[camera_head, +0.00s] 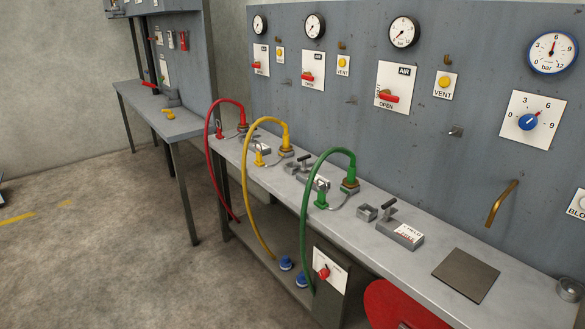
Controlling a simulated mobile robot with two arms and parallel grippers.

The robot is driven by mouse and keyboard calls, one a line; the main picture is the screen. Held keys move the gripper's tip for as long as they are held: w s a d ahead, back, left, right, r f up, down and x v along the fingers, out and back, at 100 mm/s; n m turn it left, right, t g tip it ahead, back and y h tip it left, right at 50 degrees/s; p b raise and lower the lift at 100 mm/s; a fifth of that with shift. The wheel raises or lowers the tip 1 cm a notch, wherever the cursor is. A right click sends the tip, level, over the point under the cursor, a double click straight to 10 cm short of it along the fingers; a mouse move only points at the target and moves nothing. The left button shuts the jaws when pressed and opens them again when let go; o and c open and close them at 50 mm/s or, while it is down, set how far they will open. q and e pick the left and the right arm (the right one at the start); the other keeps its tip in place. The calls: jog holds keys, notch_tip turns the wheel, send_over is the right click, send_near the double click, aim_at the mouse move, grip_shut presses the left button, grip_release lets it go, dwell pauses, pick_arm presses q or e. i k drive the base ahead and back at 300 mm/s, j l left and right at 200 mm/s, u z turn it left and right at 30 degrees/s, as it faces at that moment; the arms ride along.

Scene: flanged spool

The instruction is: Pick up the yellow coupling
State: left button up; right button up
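A yellow hose (247,190) arches over the front edge of the grey bench (378,240) and hangs down below it. Its upper end has a yellow coupling (286,139), which stands upright on a brass-coloured fitting on the bench. A smaller yellow piece (259,158) sits just left of it, at the bench's front edge. Neither of my grippers is in view, and nothing is seen touching the coupling.
A red hose (209,155) stands left of the yellow one and a green hose (309,220) right of it, both close. Metal clamps and a grey block (401,234) lie farther right. Gauges and valves line the wall panel (360,110). Open floor (90,240) lies left.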

aim_at(285, 147)
jog(key=i+j+u, duration=0.1)
jog(key=u, duration=0.4)
jog(key=i+u, duration=0.25)
jog(key=u, duration=0.2)
jog(key=i, duration=1.05)
jog(key=i+j, duration=0.1)
jog(key=i, duration=0.9)
jog(key=i+z, duration=0.1)
jog(key=i, duration=0.95)
jog(key=i+j, duration=0.2)
jog(key=i, duration=0.85)
jog(key=z, duration=0.45)
jog(key=i+z, duration=0.1)
jog(key=z, duration=0.75)
jog(key=j+z, duration=0.1)
jog(key=z, duration=0.3)
jog(key=i+j+z, duration=0.1)
jog(key=z, duration=0.35)
